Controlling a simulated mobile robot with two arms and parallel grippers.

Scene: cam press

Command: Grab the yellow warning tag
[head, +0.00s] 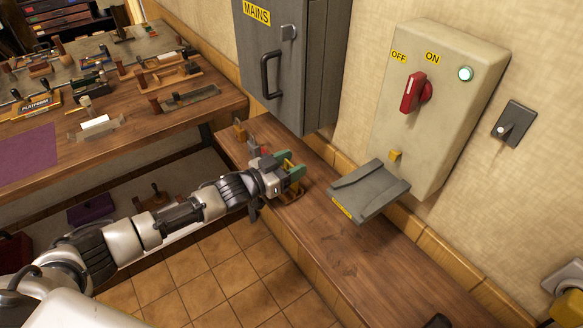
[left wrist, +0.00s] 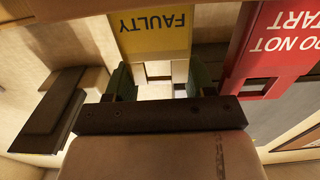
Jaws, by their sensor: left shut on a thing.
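The yellow warning tag (left wrist: 155,32), marked FAULTY, sits upside down at the top of the left wrist view, between and just beyond the green fingertips. My left gripper (head: 291,171) is over the far end of the wooden ledge in the head view, with its green fingers closed on the tag. The fingers also show in the left wrist view (left wrist: 160,80). In the head view the tag is largely hidden by the gripper. A red tag (left wrist: 270,50), reading DO NOT START, hangs to the right of the yellow one.
A grey MAINS cabinet (head: 274,60) stands behind the gripper. A pale switch box (head: 440,100) with a red knob (head: 413,92) is on the wall, with a grey tilted plate (head: 370,190) below it.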

